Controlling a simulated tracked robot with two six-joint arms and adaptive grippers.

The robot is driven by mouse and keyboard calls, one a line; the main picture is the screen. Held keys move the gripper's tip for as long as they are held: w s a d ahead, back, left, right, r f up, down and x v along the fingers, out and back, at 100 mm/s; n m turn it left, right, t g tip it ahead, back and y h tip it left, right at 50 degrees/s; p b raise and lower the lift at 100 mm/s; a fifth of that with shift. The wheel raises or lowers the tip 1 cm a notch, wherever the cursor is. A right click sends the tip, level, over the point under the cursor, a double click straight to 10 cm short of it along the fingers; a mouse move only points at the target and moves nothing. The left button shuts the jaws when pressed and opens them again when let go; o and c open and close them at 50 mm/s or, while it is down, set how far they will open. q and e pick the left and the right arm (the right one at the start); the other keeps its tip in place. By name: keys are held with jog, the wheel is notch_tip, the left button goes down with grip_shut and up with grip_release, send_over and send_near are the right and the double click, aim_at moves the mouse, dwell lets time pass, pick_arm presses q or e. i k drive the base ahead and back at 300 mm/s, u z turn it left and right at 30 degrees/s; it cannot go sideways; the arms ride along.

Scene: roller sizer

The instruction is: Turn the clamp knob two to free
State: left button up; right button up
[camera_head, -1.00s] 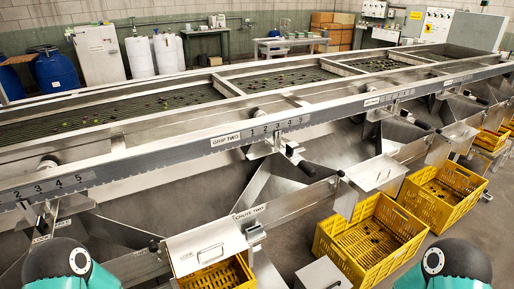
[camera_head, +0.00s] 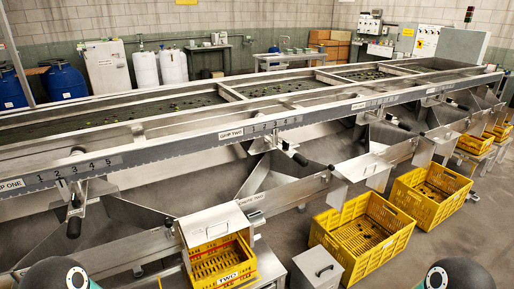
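The long steel roller sizer (camera_head: 190,150) runs across the view. A plate reading what looks like GRIP TWO (camera_head: 231,137) sits on its front rail beside a numbered scale. Below that scale a clamp with a black knob (camera_head: 300,159) sticks out toward me, above the chute two plate (camera_head: 250,199). Another black knob (camera_head: 73,228) hangs at the left, under the scale of grip one. Both knobs are small in view, so their tightness cannot be told. Only rounded upper parts of my arms show at the bottom edge. Neither gripper is in view, and nothing of mine touches the knobs.
A yellow crate (camera_head: 246,262) marked TWO stands under the steel lid box (camera_head: 212,224). A grey lidded box (camera_head: 318,270) and another yellow crate (camera_head: 399,239) stand to its right. More crates line the right side. Grey floor is free at the lower right.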

aim_at(285, 143)
jog(key=z, duration=0.35)
jog(key=i, duration=0.95)
jog(key=u, duration=2.5)
jog(key=i, duration=0.15)
jog(key=u, duration=0.9)
